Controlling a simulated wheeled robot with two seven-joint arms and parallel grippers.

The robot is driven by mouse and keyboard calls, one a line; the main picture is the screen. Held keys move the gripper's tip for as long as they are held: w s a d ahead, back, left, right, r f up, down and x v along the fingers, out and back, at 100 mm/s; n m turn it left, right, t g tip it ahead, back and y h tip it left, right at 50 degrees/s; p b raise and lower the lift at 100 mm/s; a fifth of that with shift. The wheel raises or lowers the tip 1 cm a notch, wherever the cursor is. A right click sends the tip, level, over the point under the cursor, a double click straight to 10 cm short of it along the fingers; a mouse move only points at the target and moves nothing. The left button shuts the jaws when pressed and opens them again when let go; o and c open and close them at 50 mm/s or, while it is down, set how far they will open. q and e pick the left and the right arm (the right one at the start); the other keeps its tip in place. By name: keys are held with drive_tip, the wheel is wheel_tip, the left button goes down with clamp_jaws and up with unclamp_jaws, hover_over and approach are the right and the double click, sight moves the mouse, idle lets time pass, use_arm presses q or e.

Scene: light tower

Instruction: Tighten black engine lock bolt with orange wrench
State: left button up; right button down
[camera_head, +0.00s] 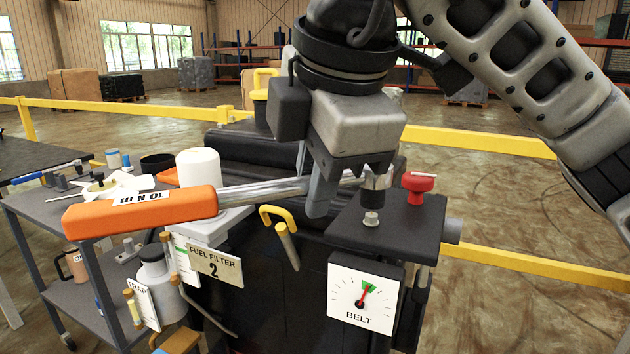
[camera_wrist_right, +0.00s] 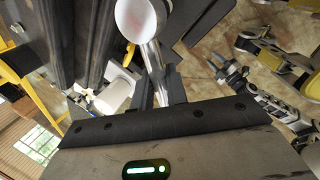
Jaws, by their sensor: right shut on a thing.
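The orange wrench (camera_head: 140,212) has a thick orange handle marked "10 N m" pointing left and a silver shaft. My right gripper (camera_head: 325,195) is shut on the shaft near its head end. The wrench's dark socket (camera_head: 376,182) hangs just above a small grey bolt (camera_head: 371,218) on the black engine top (camera_head: 395,235); a small gap seems to show between them. In the right wrist view the silver shaft (camera_wrist_right: 155,62) runs up to the round head (camera_wrist_right: 135,18). What looks like my left gripper (camera_wrist_right: 230,72) is at the right there, its jaws unclear.
A red knob (camera_head: 418,187) stands right of the bolt. A white filter cylinder (camera_head: 198,167) is behind the handle. A yellow hooked handle (camera_head: 279,217) and a belt gauge (camera_head: 364,292) are on the engine. A grey cart (camera_head: 60,215) with tools is at left.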

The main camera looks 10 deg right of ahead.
drive_tip(key=shift+b, duration=0.3)
idle(0.8)
drive_tip(key=shift+b, duration=0.35)
drive_tip(key=shift+f+b, duration=0.9)
drive_tip(key=shift+b, duration=0.15)
drive_tip(key=c, duration=2.1)
unclamp_jaws()
drive_tip(key=shift+w, duration=0.1)
clamp_jaws()
